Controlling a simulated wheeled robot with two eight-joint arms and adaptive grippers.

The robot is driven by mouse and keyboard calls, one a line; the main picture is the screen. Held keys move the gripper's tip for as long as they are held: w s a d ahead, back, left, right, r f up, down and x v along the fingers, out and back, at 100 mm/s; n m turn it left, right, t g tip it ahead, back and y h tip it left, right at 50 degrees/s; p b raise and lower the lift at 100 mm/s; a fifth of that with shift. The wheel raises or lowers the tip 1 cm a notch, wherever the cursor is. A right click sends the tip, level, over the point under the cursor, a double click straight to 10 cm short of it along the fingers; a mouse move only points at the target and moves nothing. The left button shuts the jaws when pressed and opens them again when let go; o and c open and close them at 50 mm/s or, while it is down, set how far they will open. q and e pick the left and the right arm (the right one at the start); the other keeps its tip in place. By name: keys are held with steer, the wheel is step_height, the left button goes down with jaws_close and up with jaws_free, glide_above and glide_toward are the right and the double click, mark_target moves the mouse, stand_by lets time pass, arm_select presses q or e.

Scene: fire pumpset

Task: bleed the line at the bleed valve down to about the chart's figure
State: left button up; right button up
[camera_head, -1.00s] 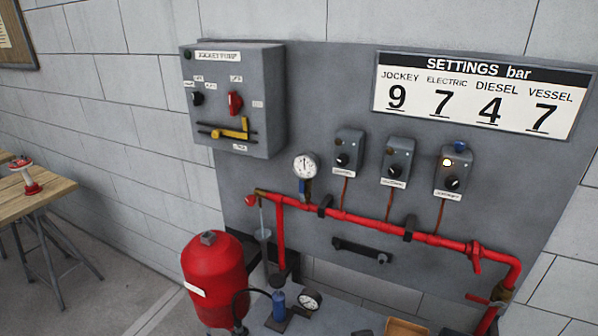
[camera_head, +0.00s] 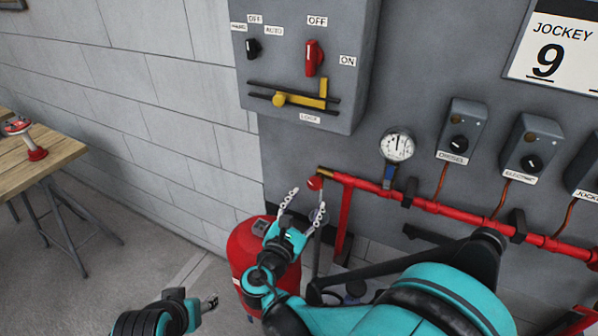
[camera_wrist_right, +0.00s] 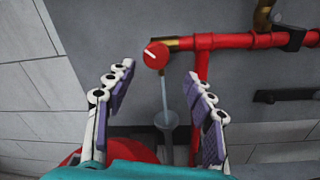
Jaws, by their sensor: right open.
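The bleed valve's red round knob (camera_head: 315,183) sits at the left end of the red pipe; it also shows in the right wrist view (camera_wrist_right: 156,55), with a pale mark on its face. A thin pale streak (camera_wrist_right: 164,92) drops beside it to a grey funnel (camera_wrist_right: 166,120). My right gripper (camera_head: 305,203) is open and empty, its fingers either side of and just below the knob, apart from it. The pressure gauge (camera_head: 398,146) has its needle roughly upright; its figures are too small to read. The settings chart (camera_head: 553,45) shows only "JOCKEY 9". My left gripper (camera_head: 210,303) is low at left, its jaws unclear.
A red vessel (camera_head: 250,245) stands below the knob. A grey switch box (camera_head: 345,75) with a red handle hangs above. Control boxes (camera_head: 462,130) line the wall above the red pipe (camera_head: 455,212). A wooden table (camera_head: 50,165) stands at far left.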

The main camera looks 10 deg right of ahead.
mark_target(313, 186)
steer(key=x, duration=0.2)
steer(key=b+x, duration=0.1)
steer(key=x, duration=0.4)
steer(key=shift+w+r, duration=0.35)
steer(key=c, duration=1.2)
